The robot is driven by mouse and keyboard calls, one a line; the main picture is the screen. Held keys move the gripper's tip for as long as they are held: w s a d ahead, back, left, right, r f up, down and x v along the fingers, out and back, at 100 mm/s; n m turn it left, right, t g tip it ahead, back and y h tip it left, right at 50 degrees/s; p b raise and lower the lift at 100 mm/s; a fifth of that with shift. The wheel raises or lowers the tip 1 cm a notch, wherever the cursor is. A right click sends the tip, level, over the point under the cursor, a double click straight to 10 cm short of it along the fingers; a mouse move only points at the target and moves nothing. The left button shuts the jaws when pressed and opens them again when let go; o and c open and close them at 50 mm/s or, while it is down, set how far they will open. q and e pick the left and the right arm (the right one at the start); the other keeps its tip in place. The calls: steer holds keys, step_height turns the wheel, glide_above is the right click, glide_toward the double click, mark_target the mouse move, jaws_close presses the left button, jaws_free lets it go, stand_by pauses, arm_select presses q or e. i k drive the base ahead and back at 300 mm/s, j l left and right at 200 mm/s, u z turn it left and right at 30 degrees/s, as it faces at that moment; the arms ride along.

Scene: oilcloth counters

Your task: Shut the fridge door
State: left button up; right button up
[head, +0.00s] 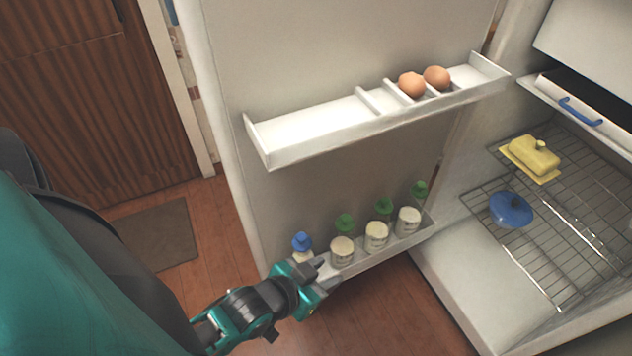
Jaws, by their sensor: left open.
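The fridge door (300,55) stands wide open, its inner side facing me. Its upper shelf (310,117) holds two brown eggs (424,81). Its lower shelf (385,256) holds several bottles with blue or green caps and pale jars (376,236). The fridge body (465,309) is open on the right. My left gripper (328,273) is open at the near left end of the lower door shelf, close by the blue-capped bottle (302,245). I cannot tell whether it touches the shelf. My right gripper is not in view.
Inside the fridge, a yellow butter dish (533,157) and a blue lidded pot (510,209) stand on wire racks. A drawer with a blue handle (580,111) is above. A brown wooden door (90,110) and a mat (155,236) are at left.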

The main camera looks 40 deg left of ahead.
mark_target(311, 124)
steer(key=k+j+z, duration=0.15)
steer(key=j, duration=0.3)
steer(key=k+j+z, duration=0.15)
steer(key=j, duration=0.3)
steer(key=k+j+z, duration=0.2)
steer(key=j, duration=0.2)
steer(key=k+j+z, duration=0.15)
steer(key=j, duration=0.25)
steer(key=k+j+z, duration=0.2)
steer(key=j, duration=0.25)
steer(key=j+z, duration=0.15)
steer(key=j, duration=0.3)
steer(key=j+z, duration=0.35)
steer(key=j, duration=0.5)
steer(key=j+z, duration=0.1)
steer(key=j, duration=0.25)
steer(key=i+j, duration=0.15)
steer(key=j, duration=0.2)
steer(key=j+z, duration=0.25)
steer(key=z, duration=0.2)
steer(key=k+j+z, duration=0.15)
steer(key=z, duration=0.25)
steer(key=k+j+z, duration=0.15)
steer(key=z, duration=0.3)
steer(key=j, duration=0.1)
